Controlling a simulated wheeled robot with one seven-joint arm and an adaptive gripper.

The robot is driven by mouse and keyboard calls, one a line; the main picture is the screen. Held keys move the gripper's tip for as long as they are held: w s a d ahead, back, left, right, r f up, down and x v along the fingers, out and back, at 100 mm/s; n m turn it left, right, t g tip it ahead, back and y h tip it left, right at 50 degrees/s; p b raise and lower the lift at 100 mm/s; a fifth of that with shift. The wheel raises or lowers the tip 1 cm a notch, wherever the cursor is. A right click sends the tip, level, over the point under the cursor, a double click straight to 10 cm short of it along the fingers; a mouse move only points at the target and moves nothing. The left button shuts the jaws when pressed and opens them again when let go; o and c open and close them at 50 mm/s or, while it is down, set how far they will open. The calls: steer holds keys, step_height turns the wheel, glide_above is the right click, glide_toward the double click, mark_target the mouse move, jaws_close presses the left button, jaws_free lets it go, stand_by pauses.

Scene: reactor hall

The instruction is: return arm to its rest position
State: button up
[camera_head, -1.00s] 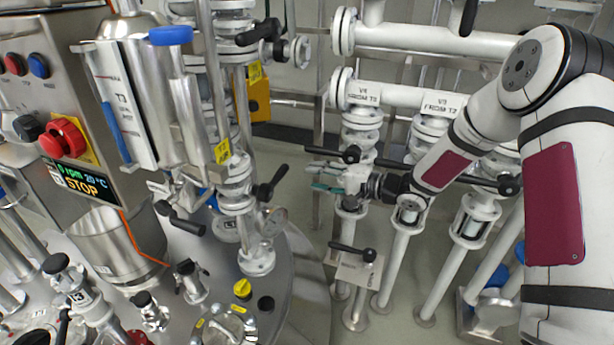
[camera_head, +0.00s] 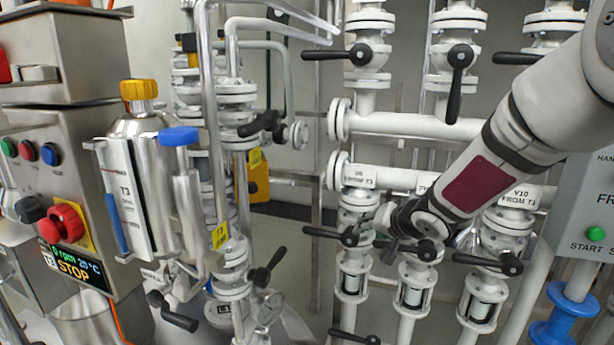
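My arm reaches in from the right edge of the head view, with a dark red panel on its grey link. My gripper (camera_head: 380,222) is at the arm's end, right of the picture's middle, in front of the white valve pipework. It is small, and its fingers blend into the pale pipes, so I cannot tell whether it is open or shut. I see nothing clearly held in it. A valve with a black lever (camera_head: 345,236) stands just left of and below the gripper; I cannot tell whether they touch.
White pipes (camera_head: 400,125) with several black-handled valves fill the middle and right. A steel vessel labelled T3 (camera_head: 150,190) and a control panel with a red stop button (camera_head: 62,222) stand at left. A grey start box (camera_head: 590,215) and a blue fitting (camera_head: 562,320) are at right.

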steer(key=s+d+r+g+h, duration=0.25)
steer(key=s+d+r, duration=0.2)
steer(key=s, duration=0.65)
steer(key=s+d+r+g+h, duration=0.1)
steer(key=s+d+r+h, duration=0.3)
steer(key=s, duration=0.7)
steer(key=s+a+f+n+g+y, duration=0.1)
steer(key=s+a+n+g+y, duration=0.15)
steer(key=s, duration=0.95)
steer(key=s+a+f+n+g+y, duration=0.1)
steer(key=s+a+g, duration=0.15)
steer(key=s, duration=1.05)
step_height(320, 180, up, 17)
steer(key=t+p, duration=0.2)
steer(key=p, duration=1.3)
steer(key=shift+w+d+p, duration=0.2)
steer(key=shift+w+p, duration=0.15)
steer(key=shift+p, duration=0.05)
steer(key=shift+t, duration=0.25)
